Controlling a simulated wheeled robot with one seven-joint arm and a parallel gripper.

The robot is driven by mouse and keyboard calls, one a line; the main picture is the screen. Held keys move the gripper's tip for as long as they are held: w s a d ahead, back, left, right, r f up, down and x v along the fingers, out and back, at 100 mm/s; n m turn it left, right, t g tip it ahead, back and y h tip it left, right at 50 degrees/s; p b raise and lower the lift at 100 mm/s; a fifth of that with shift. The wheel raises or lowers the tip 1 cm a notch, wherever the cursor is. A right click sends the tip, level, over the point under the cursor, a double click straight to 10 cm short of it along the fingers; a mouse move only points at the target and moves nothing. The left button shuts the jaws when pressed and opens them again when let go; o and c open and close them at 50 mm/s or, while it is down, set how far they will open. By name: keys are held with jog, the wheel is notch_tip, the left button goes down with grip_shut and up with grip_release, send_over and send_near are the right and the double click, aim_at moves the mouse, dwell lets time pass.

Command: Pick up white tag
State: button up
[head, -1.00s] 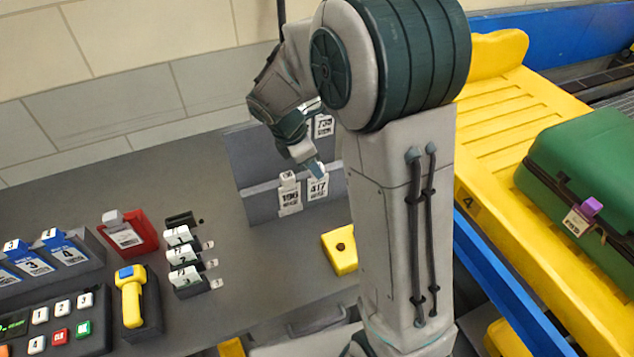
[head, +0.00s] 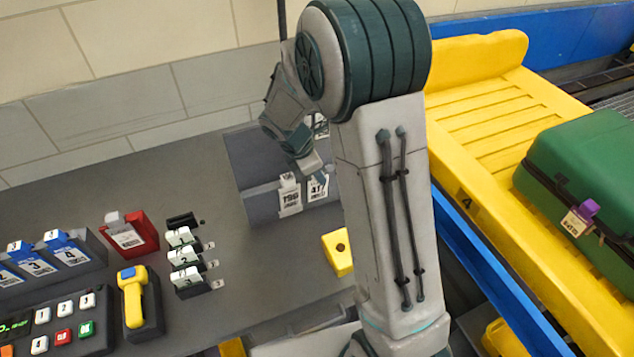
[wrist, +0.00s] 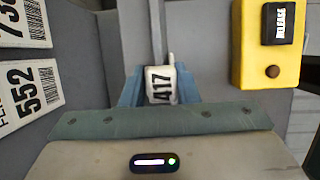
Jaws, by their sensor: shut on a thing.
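A white tag marked 417 (wrist: 160,88) is between the two blue fingers of my gripper (wrist: 159,86) in the wrist view. My gripper is shut on it. In the head view my gripper (head: 314,168) is at the grey tag rack (head: 262,207), at the top of the 417 tag (head: 318,188), which is partly covered. The tag appears still against the rack's lower row. A second white tag marked 196 (head: 290,197) hangs just to its left. Another tag in the upper row is mostly hidden behind my arm.
White tags, one marked 552 (wrist: 28,95), show at the wrist view's left. A yellow box with a black release label (wrist: 270,45) is at its right. A green suitcase (head: 580,160) lies on the yellow tray (head: 490,120). A red holder (head: 130,236) and yellow scanner (head: 133,300) stand at left.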

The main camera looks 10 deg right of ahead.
jog(key=shift+r, duration=0.1)
jog(key=shift+s+r, duration=0.1)
jog(key=shift+r, duration=0.05)
jog(key=r, duration=0.2)
jog(key=r+b, duration=0.1)
jog(key=r, duration=0.3)
jog(key=shift+s+d+r, duration=0.1)
jog(key=shift+s+r, duration=0.2)
jog(key=shift+s, duration=0.05)
jog(key=s+d+b, duration=0.2)
jog(key=s+b, duration=0.1)
jog(key=s, duration=1.6)
jog(key=shift+d, duration=0.4)
jog(key=shift+r, duration=0.1)
notch_tip(320, 180, up, 6)
jog(key=p, duration=0.6)
jog(key=shift+w+r, duration=0.1)
